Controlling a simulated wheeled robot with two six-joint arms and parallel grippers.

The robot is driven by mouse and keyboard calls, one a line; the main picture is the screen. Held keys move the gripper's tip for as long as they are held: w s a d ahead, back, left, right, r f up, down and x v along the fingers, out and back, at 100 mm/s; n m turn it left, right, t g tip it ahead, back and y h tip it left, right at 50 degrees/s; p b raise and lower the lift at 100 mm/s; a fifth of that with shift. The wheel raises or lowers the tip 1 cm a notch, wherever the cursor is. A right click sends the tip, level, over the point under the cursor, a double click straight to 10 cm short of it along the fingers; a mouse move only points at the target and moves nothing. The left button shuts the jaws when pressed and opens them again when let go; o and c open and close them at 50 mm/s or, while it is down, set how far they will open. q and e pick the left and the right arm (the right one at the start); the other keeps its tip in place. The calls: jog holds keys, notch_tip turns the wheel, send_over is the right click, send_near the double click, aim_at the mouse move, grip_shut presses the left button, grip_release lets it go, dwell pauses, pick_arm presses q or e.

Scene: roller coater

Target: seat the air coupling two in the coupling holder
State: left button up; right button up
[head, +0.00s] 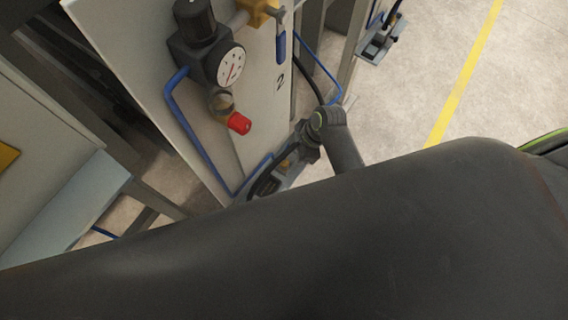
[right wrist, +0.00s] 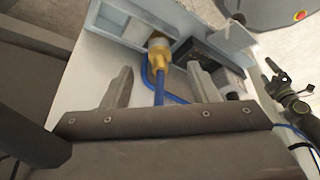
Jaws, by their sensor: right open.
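A brass-yellow air coupling (right wrist: 158,48) on a blue hose (right wrist: 160,90) shows in the right wrist view, in front of a pale blue bracket (right wrist: 105,18). Whether it is seated in that bracket I cannot tell. My right gripper (right wrist: 160,80) is open. Its two fingers stand apart on either side of the hose, with the coupling beyond the fingertips, and nothing is clamped. In the head view my right gripper (head: 275,180) is low beside the panel marked 2, partly hidden by my dark arm. My left gripper is not in view.
The pale panel (head: 130,75) carries a pressure gauge (head: 230,66), a red knob (head: 239,123), a blue valve handle (head: 281,47) and blue tubing (head: 188,130). Open floor with a yellow line (head: 462,80) lies to the right. My arm covers the lower head view.

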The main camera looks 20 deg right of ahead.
aim_at(285, 161)
jog(key=shift+x, duration=3.1)
jog(key=shift+w+a, duration=0.1)
jog(key=shift+r, duration=0.1)
jog(key=c, duration=1.1)
